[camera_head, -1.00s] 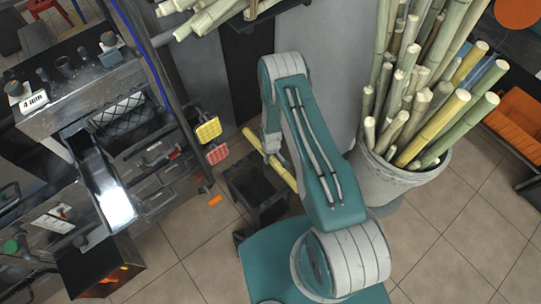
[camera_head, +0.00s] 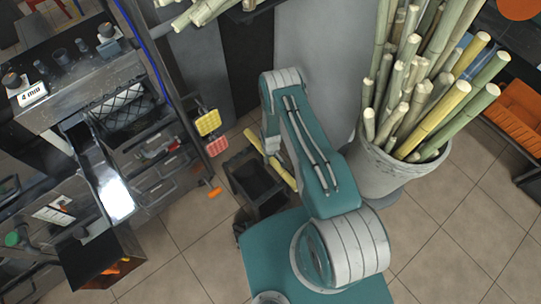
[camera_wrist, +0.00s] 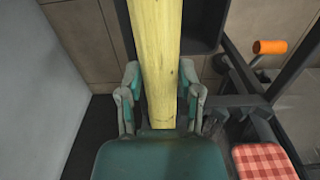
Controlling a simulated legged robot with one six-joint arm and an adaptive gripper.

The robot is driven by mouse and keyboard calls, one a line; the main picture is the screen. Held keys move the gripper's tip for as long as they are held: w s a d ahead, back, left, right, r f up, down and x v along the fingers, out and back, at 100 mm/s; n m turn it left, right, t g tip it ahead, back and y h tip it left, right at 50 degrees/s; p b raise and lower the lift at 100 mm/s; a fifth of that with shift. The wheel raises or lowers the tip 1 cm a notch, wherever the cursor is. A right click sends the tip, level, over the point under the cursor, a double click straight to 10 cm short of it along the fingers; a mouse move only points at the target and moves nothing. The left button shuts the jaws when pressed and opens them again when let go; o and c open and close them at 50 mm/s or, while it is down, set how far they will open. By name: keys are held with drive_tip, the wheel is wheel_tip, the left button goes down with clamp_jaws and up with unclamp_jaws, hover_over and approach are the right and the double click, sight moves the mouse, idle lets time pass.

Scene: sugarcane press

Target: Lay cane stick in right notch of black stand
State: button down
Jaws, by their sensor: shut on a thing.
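My gripper (camera_wrist: 159,75) is shut on a yellow cane stick (camera_wrist: 155,45). In the wrist view the cane stands upright in the picture between the two fingers, running off the top edge. In the head view the cane (camera_head: 286,172) shows partly behind my teal arm, tilted, and my gripper (camera_head: 271,146) is mostly hidden by the arm. A black open-topped box (camera_head: 240,178) stands on the floor just left of the cane. I cannot make out a notched black stand for certain; dark bars (camera_wrist: 240,75) show right of the gripper in the wrist view.
A grey bucket (camera_head: 385,175) of upright canes stands right of my arm. The metal press (camera_head: 105,175) is at left, with yellow (camera_head: 208,122) and red (camera_head: 217,146) checkered pads beside it. An orange handle (camera_wrist: 270,46) is at right in the wrist view. Tiled floor lies clear in front.

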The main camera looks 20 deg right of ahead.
drive_tip(key=shift+f, duration=0.1)
drive_tip(key=shift+c, duration=1)
unclamp_jaws()
wheel_tip(320, 180, up, 12)
drive_tip(key=shift+w, duration=0.1)
